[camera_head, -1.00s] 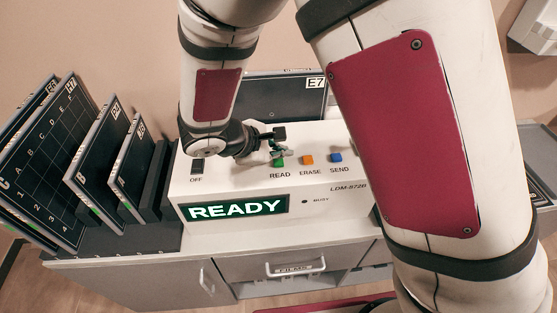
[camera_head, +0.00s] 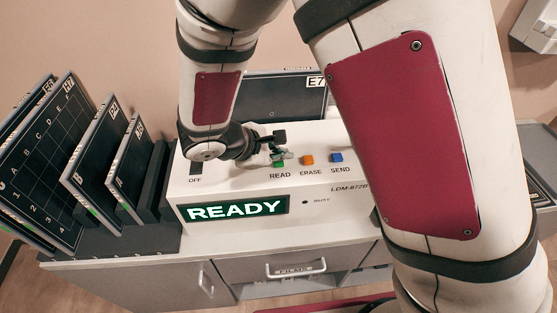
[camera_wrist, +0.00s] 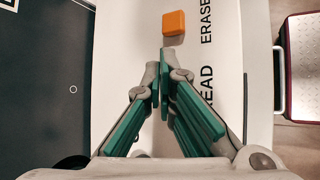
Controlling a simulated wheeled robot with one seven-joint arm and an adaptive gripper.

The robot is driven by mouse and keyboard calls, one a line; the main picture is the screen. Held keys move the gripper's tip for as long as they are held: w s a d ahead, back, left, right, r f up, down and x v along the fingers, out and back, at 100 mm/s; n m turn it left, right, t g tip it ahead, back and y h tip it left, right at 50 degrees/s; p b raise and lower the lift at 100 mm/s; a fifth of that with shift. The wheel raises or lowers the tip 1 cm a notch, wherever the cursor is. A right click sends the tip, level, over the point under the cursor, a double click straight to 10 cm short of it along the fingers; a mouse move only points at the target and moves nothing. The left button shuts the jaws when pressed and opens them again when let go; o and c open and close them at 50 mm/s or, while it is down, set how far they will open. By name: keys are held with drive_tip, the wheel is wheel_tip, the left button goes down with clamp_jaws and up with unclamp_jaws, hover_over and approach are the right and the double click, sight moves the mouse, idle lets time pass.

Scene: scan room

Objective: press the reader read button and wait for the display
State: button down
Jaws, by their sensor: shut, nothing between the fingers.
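The white reader (camera_head: 330,190) stands on the counter, its green display (camera_head: 237,208) showing READY. The green READ button (camera_head: 279,163) shows just below my gripper (camera_head: 278,152) in the head view. My gripper is shut and empty, its fingers pointing down over that button. I cannot tell whether they touch it. In the wrist view my closed fingertips (camera_wrist: 160,64) hide the button, beside the partly covered READ label (camera_wrist: 205,92). The busy lamp (camera_head: 305,202) looks dark.
The orange ERASE button (camera_head: 307,160) and blue SEND button (camera_head: 336,158) are close on the right. The dark OFF switch (camera_head: 196,168) is at left. Dark panels (camera_head: 98,150) stand in a rack at left. A panel marked E7 (camera_head: 285,98) stands behind the reader.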

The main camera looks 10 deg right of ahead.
sight(280, 163)
drive_tip(key=shift+f+b, duration=0.3)
drive_tip(key=shift+f, duration=0.15)
idle(0.4)
idle(0.3)
drive_tip(key=shift+r+p, duration=0.5)
drive_tip(key=shift+r, duration=0.45)
drive_tip(key=shift+r, duration=0.1)
drive_tip(key=shift+r+p, duration=1.25)
drive_tip(key=shift+r, duration=1.15)
